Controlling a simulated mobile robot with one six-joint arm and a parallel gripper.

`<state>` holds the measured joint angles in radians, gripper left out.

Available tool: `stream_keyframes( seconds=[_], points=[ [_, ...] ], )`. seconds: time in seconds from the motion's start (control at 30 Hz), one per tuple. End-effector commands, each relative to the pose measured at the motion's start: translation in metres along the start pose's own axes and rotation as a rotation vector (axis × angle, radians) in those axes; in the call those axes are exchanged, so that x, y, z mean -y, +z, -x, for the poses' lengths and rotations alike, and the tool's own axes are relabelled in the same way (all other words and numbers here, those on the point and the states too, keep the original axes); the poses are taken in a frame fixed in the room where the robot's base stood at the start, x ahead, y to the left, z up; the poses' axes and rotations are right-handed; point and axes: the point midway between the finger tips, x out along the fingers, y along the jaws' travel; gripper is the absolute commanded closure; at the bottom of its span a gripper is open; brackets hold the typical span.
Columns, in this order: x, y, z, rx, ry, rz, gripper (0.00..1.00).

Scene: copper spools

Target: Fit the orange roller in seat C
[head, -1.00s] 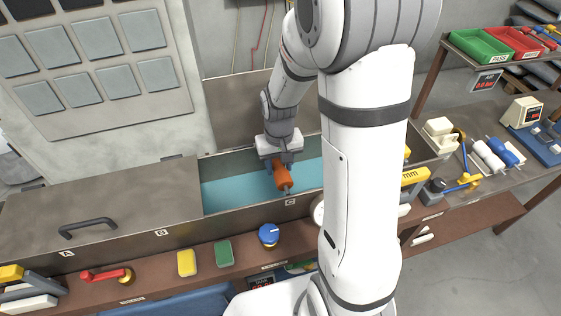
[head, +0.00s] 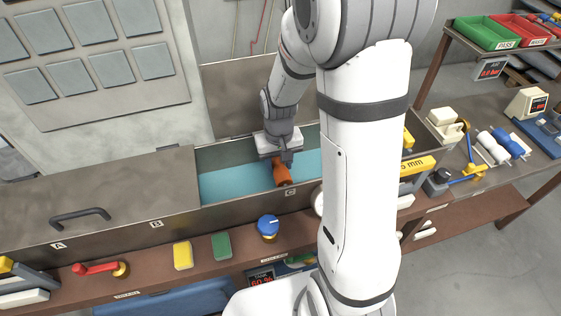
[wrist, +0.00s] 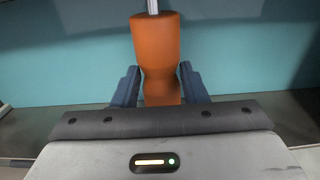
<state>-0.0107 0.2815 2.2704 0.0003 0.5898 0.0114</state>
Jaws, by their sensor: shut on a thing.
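The orange roller (head: 281,172) is inside the open section of the long metal trough, behind the front wall marked C (head: 290,192). My gripper (head: 285,158) is shut on it from above. In the wrist view the orange roller (wrist: 157,50) stands between the two dark fingers of my gripper (wrist: 161,85), with a pale metal shaft at its far end. The fingers sit at its narrower waist. Seat C itself is not clearly visible; the roller and gripper cover that area, and I cannot tell whether the shaft touches it.
The trough's teal liquid or lining (head: 235,184) lies around the roller. A closed metal lid with a handle (head: 80,216) covers the left sections. A blue knob (head: 268,226), a green block (head: 222,246) and a yellow block (head: 183,255) sit on the front ledge. My arm hides the right part.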

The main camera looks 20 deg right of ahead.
Motion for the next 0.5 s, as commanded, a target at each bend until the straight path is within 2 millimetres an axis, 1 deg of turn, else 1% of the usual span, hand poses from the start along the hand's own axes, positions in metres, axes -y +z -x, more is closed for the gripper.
stream_keyframes(
  seconds=[0.5],
  points=[
    [0.0004, -0.0002, -0.0047, -0.001, 0.0, 0.001, 0.91]
  ],
)
